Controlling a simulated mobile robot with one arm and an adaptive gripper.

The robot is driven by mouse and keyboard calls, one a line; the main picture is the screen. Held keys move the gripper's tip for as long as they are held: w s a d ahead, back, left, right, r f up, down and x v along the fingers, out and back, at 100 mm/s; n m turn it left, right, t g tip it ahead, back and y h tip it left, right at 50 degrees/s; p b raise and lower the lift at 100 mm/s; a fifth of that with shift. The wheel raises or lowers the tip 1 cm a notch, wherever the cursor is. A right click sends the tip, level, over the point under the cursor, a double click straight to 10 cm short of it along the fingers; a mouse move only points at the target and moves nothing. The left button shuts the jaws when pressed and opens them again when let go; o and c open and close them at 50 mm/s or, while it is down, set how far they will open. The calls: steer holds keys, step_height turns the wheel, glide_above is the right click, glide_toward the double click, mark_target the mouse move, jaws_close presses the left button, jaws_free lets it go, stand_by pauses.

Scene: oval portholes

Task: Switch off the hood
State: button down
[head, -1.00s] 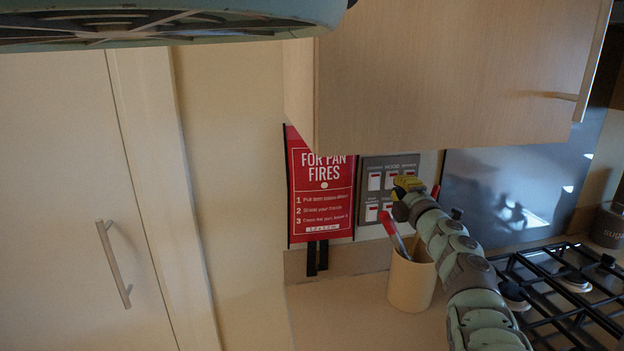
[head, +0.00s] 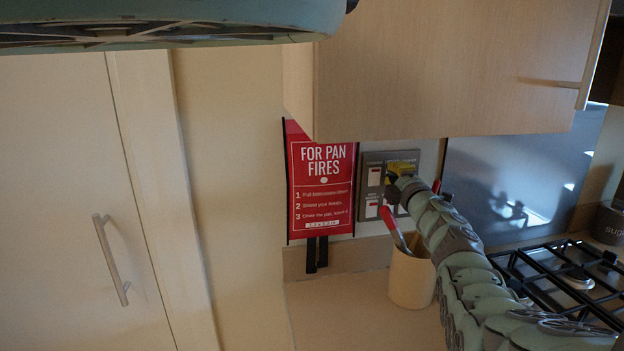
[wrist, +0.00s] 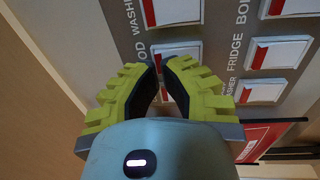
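A grey switch panel (head: 366,160) is on the wall under the cabinet. It has two rows of white rocker switches with red strips. In the wrist view, the switch (wrist: 182,49) beside a label ending in "OD" is just beyond my fingertips, which hide its lower part. A red strip shows at its left side. My gripper (wrist: 160,73), with yellow ribbed fingers, has its tips close together with nothing seen held. In the head view my gripper (head: 394,180) is in front of the panel's right part. Whether it touches the switch cannot be told.
Neighbouring switches marked "FRIDGE" (wrist: 281,51) and "WASHER" (wrist: 262,92) are close by. A red fire sign (head: 320,190) hangs left of the panel. A utensil pot (head: 408,280) stands below, the hob (head: 570,280) is at right, and the cabinet (head: 440,70) overhangs.

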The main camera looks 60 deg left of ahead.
steer(key=h+p, duration=0.1)
steer(key=p, duration=0.3)
steer(key=a+g+h+p, duration=0.1)
steer(key=h+p, duration=0.1)
steer(key=p, duration=0.3)
steer(key=shift+w+a+r+g, duration=0.1)
steer(key=shift+a+r+g, duration=0.05)
steer(key=shift+r+g, duration=0.2)
